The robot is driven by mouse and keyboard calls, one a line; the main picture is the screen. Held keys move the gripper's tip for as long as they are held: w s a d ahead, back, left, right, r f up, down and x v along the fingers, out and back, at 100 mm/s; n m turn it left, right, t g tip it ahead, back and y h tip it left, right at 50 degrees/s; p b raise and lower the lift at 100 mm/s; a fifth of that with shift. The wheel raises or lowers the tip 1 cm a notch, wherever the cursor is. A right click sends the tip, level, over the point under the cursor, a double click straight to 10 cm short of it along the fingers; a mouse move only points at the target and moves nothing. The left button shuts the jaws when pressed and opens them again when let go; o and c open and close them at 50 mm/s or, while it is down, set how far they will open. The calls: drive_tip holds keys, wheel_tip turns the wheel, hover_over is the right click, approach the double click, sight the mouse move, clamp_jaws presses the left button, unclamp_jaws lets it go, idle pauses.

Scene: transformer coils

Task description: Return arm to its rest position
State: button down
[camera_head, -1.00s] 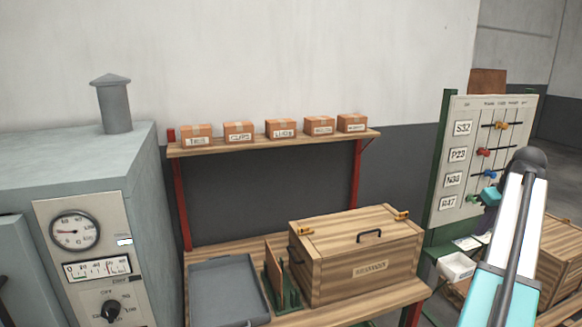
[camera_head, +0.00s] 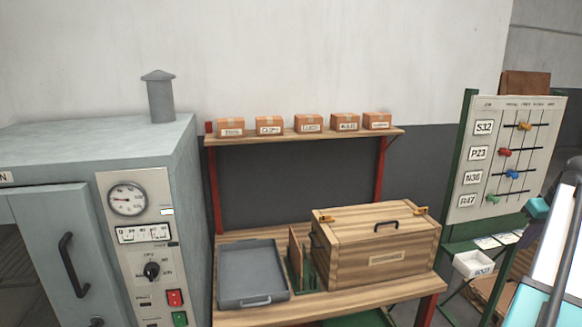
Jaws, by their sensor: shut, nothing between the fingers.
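My arm shows at the right edge, with white and teal links and a dark cable or rod along them. A small teal part of it juts out to the left in front of the board's lower corner. My gripper's fingers are not visible in this view.
A grey oven (camera_head: 190,180) with a dial panel and a handled door stands at left. A wooden bench (camera_head: 390,288) bears a grey tray (camera_head: 252,295), a green rack (camera_head: 301,262) and a closed wooden chest (camera_head: 375,247). Small boxes line a shelf (camera_head: 290,138). A peg board (camera_head: 505,158) stands at right.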

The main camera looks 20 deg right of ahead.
drive_tip(key=w+a+f+n+g+y, duration=0.1)
drive_tip(key=w+a+f+n+y, duration=0.2)
drive_tip(key=w+a+f, duration=1.25)
drive_tip(key=w+a+f+n+g+y, duration=0.1)
drive_tip(key=w+a+f+g, duration=0.1)
drive_tip(key=a+f, duration=1)
drive_tip(key=w+a+f+n+g+y, duration=0.1)
drive_tip(key=a+f+n+g, duration=0.1)
drive_tip(key=a+f, duration=0.9)
drive_tip(key=s+a+f+n+g+h, duration=0.1)
drive_tip(key=s+a+f+g, duration=0.1)
drive_tip(key=s+a+f, duration=0.6)
drive_tip(key=s+a+f+g, duration=0.1)
drive_tip(key=s+a+f, duration=0.3)
drive_tip(key=a+f, duration=0.65)
drive_tip(key=s+a+f+m+h, duration=0.1)
drive_tip(key=s+a+f, duration=0.3)
drive_tip(key=s, duration=0.6)
drive_tip(key=s+a+f+m+g+h, duration=0.1)
drive_tip(key=s+a+f, duration=0.3)
drive_tip(key=s, duration=0.5)
drive_tip(key=shift+s+m+h+b, duration=0.3)
drive_tip(key=shift+s+m+h, duration=0.1)
drive_tip(key=shift+m, duration=0.4)
